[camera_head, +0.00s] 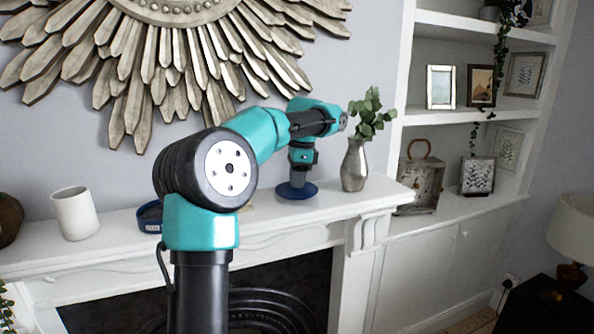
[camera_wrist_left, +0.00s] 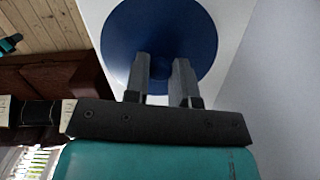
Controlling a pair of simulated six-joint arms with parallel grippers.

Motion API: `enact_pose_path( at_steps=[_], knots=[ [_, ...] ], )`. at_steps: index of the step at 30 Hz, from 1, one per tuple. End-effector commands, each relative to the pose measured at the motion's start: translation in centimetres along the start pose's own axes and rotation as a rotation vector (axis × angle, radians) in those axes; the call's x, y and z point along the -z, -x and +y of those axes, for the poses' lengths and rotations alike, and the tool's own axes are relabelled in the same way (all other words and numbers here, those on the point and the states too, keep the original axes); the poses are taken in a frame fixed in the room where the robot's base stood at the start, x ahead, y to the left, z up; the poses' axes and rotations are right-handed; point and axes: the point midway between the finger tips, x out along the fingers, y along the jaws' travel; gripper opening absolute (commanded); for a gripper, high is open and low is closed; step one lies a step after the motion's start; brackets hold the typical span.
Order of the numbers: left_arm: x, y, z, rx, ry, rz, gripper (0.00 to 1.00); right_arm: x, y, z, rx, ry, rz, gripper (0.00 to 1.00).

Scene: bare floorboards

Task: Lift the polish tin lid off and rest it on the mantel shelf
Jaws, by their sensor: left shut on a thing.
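The polish tin lid (camera_head: 297,191) is a dark blue disc low over the mantel shelf (camera_head: 330,207), left of the silver vase. I cannot tell whether it touches the shelf. My left gripper (camera_head: 298,180) points down at the lid from above and is shut on its middle. In the left wrist view the lid (camera_wrist_left: 190,25) shows as a blue round with the two fingers of the gripper (camera_wrist_left: 160,85) at its centre knob. The open dark blue tin (camera_head: 151,216) stands farther left on the shelf, partly hidden behind my arm. My right gripper is not in view.
A silver vase with green leaves (camera_head: 354,165) stands close to the right of the lid. A white cup (camera_head: 75,213) stands at the left of the shelf. A sunburst mirror frame (camera_head: 170,60) hangs above.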

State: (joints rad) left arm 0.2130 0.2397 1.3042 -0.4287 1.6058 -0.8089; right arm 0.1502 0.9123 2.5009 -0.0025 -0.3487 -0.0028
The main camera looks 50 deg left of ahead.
Motion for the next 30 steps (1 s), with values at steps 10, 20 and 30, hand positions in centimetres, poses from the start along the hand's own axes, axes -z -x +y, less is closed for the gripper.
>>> enact_pose_path(
  at_steps=[10,20,30],
  knots=[
    [0.1,-1.2,0.0,0.000,0.000,0.000,0.01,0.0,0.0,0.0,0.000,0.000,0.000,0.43],
    [0.1,-1.3,0.0,0.000,0.000,0.000,0.01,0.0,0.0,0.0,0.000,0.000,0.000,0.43],
    [0.2,-1.7,0.0,0.000,0.000,-0.001,0.01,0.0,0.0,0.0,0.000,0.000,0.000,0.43]
  ],
)
